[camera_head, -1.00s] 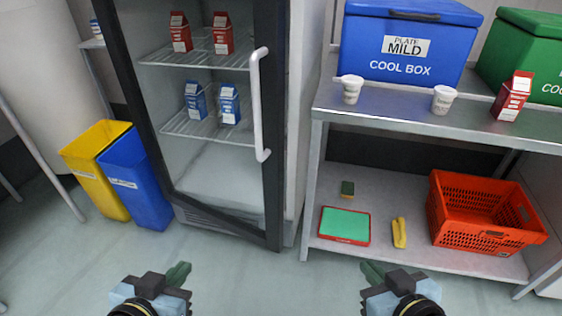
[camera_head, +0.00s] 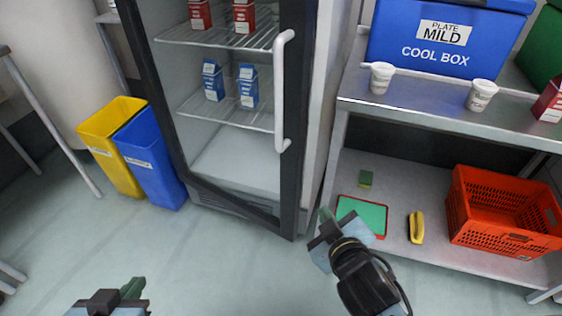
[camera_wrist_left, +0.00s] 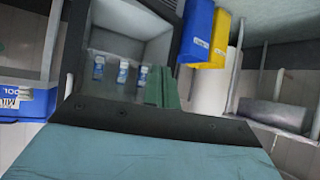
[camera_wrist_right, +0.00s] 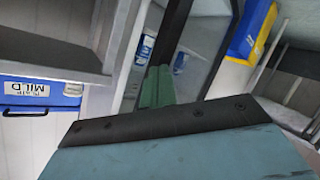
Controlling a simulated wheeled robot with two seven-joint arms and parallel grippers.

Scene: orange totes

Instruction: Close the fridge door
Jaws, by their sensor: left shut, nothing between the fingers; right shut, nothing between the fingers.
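The fridge (camera_head: 235,165) stands at centre-left in the head view, with red and blue cartons on its shelves. Its black-framed glass door (camera_head: 291,190) carries a pale vertical handle (camera_head: 280,90) on its right side. The door's lower right corner seems to stand a little out from the body; how far is hard to tell. My right gripper (camera_head: 326,214) is shut and empty, just right of the door's lower right corner in the picture and not visibly touching it. My left gripper (camera_head: 132,288) is shut and empty, low at the left over the floor.
A metal shelf unit (camera_head: 420,97) stands right of the fridge with a blue cool box (camera_head: 445,60), cups and a carton on top. Below are an orange crate (camera_head: 500,215), a green-topped red tray (camera_head: 365,212) and a yellow item (camera_head: 416,227). Yellow (camera_head: 108,145) and blue (camera_head: 150,165) bins stand left.

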